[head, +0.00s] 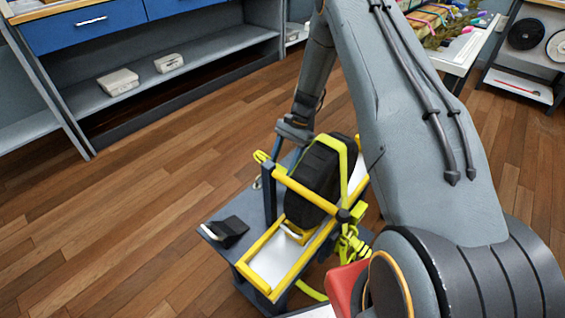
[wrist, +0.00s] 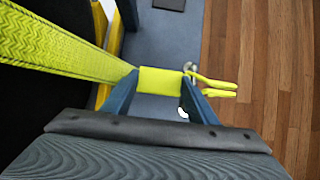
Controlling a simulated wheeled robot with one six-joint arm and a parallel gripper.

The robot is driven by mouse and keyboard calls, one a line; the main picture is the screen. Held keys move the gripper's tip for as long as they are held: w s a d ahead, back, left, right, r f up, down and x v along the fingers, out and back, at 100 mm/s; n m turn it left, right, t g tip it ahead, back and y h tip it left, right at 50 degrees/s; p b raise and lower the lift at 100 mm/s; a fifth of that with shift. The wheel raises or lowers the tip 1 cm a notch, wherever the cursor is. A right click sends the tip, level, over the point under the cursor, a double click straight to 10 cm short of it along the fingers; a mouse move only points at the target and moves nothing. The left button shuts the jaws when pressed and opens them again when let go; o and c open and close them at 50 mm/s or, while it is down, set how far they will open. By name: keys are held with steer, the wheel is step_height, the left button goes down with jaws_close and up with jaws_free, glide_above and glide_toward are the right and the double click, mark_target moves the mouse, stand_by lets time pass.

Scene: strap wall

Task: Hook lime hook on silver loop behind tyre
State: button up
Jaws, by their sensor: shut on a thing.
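The black tyre (head: 312,178) stands upright in a yellow frame on a grey cart, with a lime strap (wrist: 60,42) over it. My gripper (wrist: 160,80) is shut on the block of the lime hook (wrist: 217,86), at the strap's end beside the tyre. The hook's two prongs point right in the wrist view. A silver loop (wrist: 190,69) shows right by the hook, partly hidden by it and a finger. I cannot tell whether the hook is through the loop.
A yellow bar (head: 305,192) crosses in front of the tyre. A black block (head: 228,230) lies on the cart's left corner. More lime strap (head: 350,245) hangs at the near side. Open wooden floor (head: 120,230) lies left of the cart; shelves stand behind.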

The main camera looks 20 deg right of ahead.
steer(key=shift+f+b, duration=1.4)
steer(key=shift+f, duration=1.55)
steer(key=shift+s+d, duration=0.15)
steer(key=shift+s, duration=0.05)
steer(key=shift+s+d+f+p, duration=0.1)
steer(key=shift+s+d+p, duration=0.65)
steer(key=shift+s, duration=0.25)
steer(key=shift+s, duration=0.15)
steer(key=o, duration=1.2)
